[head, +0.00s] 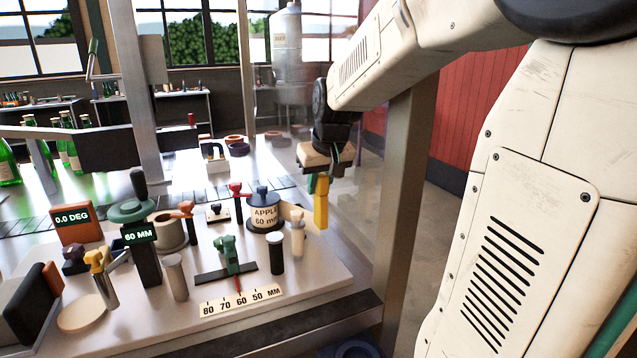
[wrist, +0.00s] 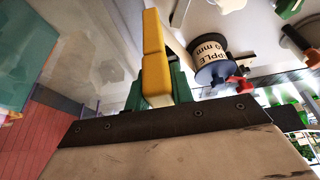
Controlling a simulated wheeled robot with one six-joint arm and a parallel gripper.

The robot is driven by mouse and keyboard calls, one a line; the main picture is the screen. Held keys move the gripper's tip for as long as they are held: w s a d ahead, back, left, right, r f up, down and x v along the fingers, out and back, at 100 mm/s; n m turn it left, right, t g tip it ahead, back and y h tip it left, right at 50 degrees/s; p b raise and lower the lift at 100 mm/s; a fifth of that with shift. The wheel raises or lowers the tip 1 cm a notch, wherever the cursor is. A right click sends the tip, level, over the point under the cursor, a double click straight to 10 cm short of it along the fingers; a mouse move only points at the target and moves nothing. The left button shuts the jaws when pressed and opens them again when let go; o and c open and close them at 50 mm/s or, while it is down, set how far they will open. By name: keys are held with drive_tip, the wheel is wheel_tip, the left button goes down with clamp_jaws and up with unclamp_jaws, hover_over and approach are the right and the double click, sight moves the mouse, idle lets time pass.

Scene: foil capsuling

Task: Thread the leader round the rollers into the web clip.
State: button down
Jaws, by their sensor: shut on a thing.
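My gripper (head: 316,186) hangs at the right side of the bench, its green fingers shut on a long yellow piece (head: 320,203). In the wrist view the yellow piece (wrist: 154,60) sits between the green fingers and points away from the camera. A reel marked APPLE 60 mm (head: 265,212) stands on the bench, left of my gripper. A pale tan strip (head: 291,212) extends from beside the reel towards the yellow piece; I cannot tell whether they join. Upright posts stand in front: a dark one (head: 276,254), a cream one (head: 297,235) and a grey one (head: 175,277). I cannot identify the web clip for certain.
A green slider (head: 227,255) stands behind a millimetre scale (head: 241,302). A black 60 MM display (head: 141,256) and an orange 0.0 DEG display (head: 75,223) stand left. A metal frame post (head: 401,190) rises right of my gripper. Green bottles (head: 68,150) stand far left.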

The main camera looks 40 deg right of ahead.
drive_tip(key=s+a, duration=0.3)
drive_tip(key=s, duration=0.6)
drive_tip(key=shift+s, duration=0.4)
idle(0.4)
drive_tip(key=shift+s+d+r, duration=0.1)
drive_tip(key=shift+s, duration=0.05)
idle(0.6)
drive_tip(key=a, duration=0.2)
drive_tip(key=s+a, duration=0.1)
drive_tip(key=a, duration=0.1)
drive_tip(key=shift+s+a, duration=0.15)
drive_tip(key=shift+s, duration=0.05)
idle(0.4)
